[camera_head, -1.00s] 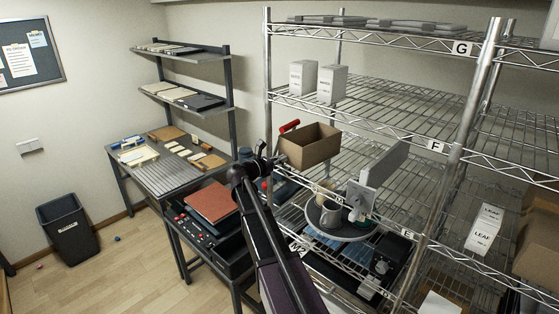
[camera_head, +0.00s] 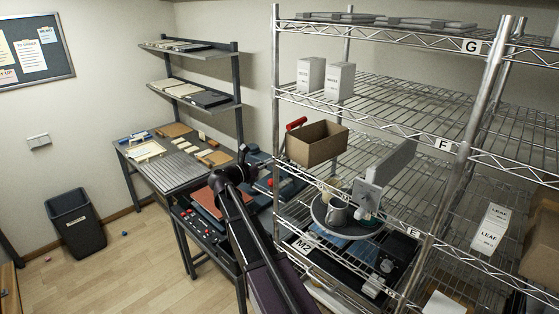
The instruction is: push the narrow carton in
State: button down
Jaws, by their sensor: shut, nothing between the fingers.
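Two pale upright cartons stand side by side on shelf F, a left one (camera_head: 311,75) and a right one (camera_head: 340,82). I cannot tell for sure which is the narrow carton. My gripper (camera_head: 262,159) is at the left side of the rack, left of the open brown box and well below the two pale cartons. It touches no carton. It is shut and empty; its fingertips are small and hard to make out against dark things behind.
The open brown box (camera_head: 317,144) is at the rack's left front. A round tray (camera_head: 325,222) with a grey mug (camera_head: 337,212) and a grey upright device stand lower. Rack posts and shelf edges border the bays. Shelf F is clear right of the cartons.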

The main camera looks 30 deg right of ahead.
jog(key=shift+s+a, duration=0.25)
jog(key=shift+a, duration=1)
jog(key=shift+s+a, duration=0.2)
jog(key=shift+a, duration=1)
jog(key=shift+s, duration=0.1)
jog(key=s+a+f+m+g+y+b, duration=0.2)
jog(key=s+f+m+y+b, duration=0.7)
jog(key=f, duration=0.9)
jog(key=s+a+f+m+y+b, duration=0.1)
jog(key=s+a+f+m+y, duration=0.3)
jog(key=s, duration=0.4)
jog(key=s+a+f+m+g+y+b, duration=0.1)
jog(key=s+a+f+m+y, duration=0.3)
jog(key=s+a+f+m, duration=0.3)
jog(key=shift+s+a+f+y, duration=0.3)
jog(key=shift+s+a, duration=0.4)
jog(key=shift+a, duration=0.2)
